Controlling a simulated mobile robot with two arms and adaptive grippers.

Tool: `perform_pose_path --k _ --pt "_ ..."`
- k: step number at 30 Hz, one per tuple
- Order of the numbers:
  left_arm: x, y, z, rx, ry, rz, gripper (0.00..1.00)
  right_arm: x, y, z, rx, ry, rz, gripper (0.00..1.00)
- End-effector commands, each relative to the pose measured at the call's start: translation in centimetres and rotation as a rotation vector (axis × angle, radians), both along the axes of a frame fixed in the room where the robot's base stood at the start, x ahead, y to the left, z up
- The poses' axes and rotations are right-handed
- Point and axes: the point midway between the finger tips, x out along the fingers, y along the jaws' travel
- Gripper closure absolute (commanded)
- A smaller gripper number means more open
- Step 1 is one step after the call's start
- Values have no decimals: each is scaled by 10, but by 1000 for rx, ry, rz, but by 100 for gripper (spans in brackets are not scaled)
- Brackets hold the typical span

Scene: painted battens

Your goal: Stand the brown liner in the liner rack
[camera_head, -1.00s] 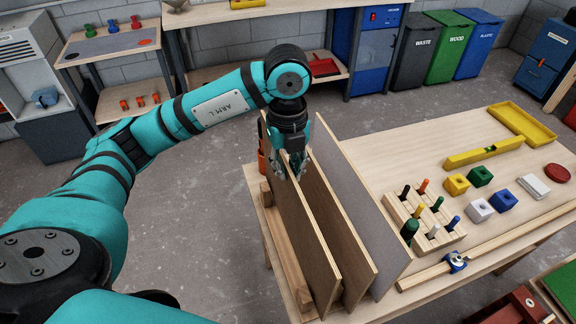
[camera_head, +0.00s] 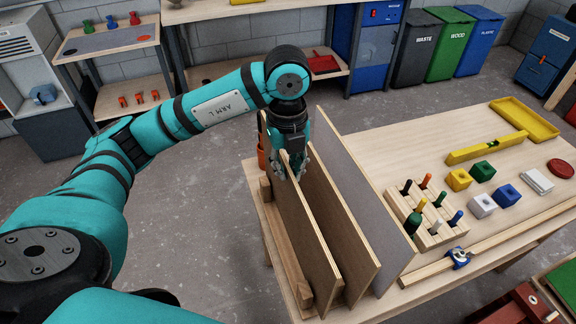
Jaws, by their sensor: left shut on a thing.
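Several thin upright panels stand side by side at the left end of the wooden table. The leftmost is a brown panel (camera_head: 303,235), which I take for the brown liner. My left gripper (camera_head: 291,172) is shut on its upper edge, with one finger on each side. A second brown panel (camera_head: 340,235) stands just to its right, and a grey-faced panel (camera_head: 362,195) is right of that. The liner rack's wooden rail (camera_head: 285,245) shows along the left of the panels. The lower edges are mostly hidden, so I cannot tell whether the held panel is seated. My right gripper is not in view.
A peg block (camera_head: 428,222) with coloured pegs stands right of the panels. A tape measure (camera_head: 459,257) and wooden batten lie in front of it. Coloured blocks (camera_head: 482,171), a yellow level (camera_head: 487,148) and a yellow tray (camera_head: 524,118) lie farther right.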

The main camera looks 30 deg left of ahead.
Motion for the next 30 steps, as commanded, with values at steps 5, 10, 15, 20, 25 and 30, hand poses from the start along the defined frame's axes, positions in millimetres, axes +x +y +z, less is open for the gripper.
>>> perform_pose_path --k 5,10,15,20,25,30 --pt "0 0 -5 -1 -2 0 100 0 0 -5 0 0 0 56" --pt "0 0 -9 -1 -2 0 100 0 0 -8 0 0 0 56" --pt "0 0 -13 -1 -2 0 100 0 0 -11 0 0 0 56" --pt "0 0 -16 -1 -2 0 100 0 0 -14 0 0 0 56" --pt "0 0 -17 -1 -2 0 83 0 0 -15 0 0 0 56" --pt "0 0 -18 0 -1 0 64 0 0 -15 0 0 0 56"
